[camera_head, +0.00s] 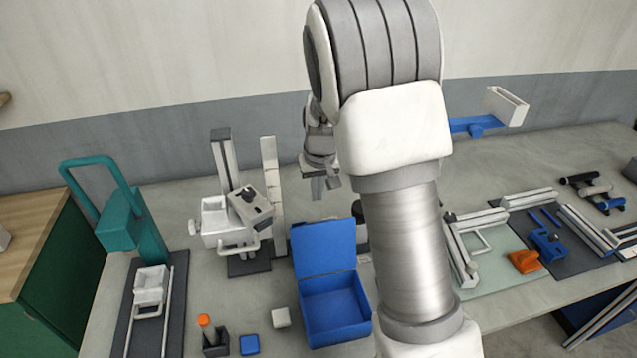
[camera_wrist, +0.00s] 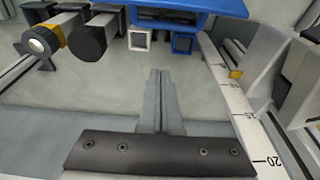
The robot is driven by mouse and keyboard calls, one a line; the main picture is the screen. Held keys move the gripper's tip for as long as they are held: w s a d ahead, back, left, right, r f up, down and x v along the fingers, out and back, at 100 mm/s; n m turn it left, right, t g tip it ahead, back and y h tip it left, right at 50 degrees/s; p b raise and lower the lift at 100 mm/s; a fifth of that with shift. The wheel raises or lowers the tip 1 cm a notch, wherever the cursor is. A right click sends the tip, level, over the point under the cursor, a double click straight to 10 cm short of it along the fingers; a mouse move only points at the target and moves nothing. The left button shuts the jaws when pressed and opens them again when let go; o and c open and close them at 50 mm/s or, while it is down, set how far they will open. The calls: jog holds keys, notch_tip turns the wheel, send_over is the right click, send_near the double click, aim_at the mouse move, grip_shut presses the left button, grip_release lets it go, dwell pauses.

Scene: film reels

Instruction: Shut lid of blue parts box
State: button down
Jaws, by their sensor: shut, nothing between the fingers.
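The blue parts box (camera_head: 336,318) stands on the bench at the middle front in the head view. Its lid (camera_head: 323,247) is open, raised at the back edge and leaning slightly back. The box looks empty, and my arm passes close to its right side in the picture. My gripper (camera_head: 318,190) hangs above and behind the raised lid, apart from it. In the wrist view my gripper (camera_wrist: 161,78) is shut with nothing between its fingers. I cannot tell whether the blue shape at the top of the wrist view is part of the box.
A white block (camera_head: 281,317) and a small blue block (camera_head: 249,345) lie left of the box. A grey stand with a white tray (camera_head: 220,218) is behind them. A teal press (camera_head: 124,222) stands far left. An orange piece (camera_head: 524,261) lies right, and a ruler (camera_wrist: 250,130) shows in the wrist view.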

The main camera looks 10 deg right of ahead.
aim_at(323, 245)
jog(key=s+f, duration=0.1)
jog(key=f, duration=0.1)
jog(key=s+f+p, duration=0.1)
jog(key=s+f, duration=0.1)
dwell(0.3)
jog(key=shift+s, duration=0.1)
dwell(0.5)
jog(key=shift+s+r+b, duration=0.1)
jog(key=shift+s+b, duration=0.05)
jog(key=shift+b, duration=0.15)
